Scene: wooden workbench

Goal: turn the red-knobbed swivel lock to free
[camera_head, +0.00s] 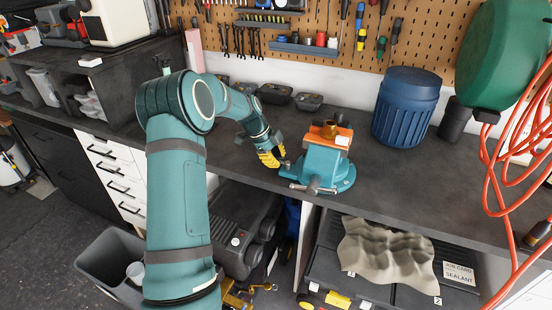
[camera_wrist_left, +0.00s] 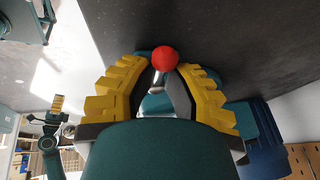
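A teal vise (camera_head: 325,163) with an orange top stands on the dark bench. My left gripper (camera_head: 270,157) is at the left side of its base, pointing towards it. In the left wrist view my left gripper (camera_wrist_left: 163,72) has its yellow fingers apart. The red knob (camera_wrist_left: 165,58) of the swivel lock shows between the fingertips, on a short metal stem (camera_wrist_left: 157,82). No clear grip on it shows. In the head view the knob cannot be made out. A small yellow and teal part at the left of the wrist view may be my right gripper (camera_wrist_left: 57,103).
A blue ribbed bin (camera_head: 404,108) stands behind the vise to the right. Small dark trays (camera_head: 274,93) lie along the back of the bench. An orange cable (camera_head: 512,150) hangs at the right. The bench left of my left gripper is clear.

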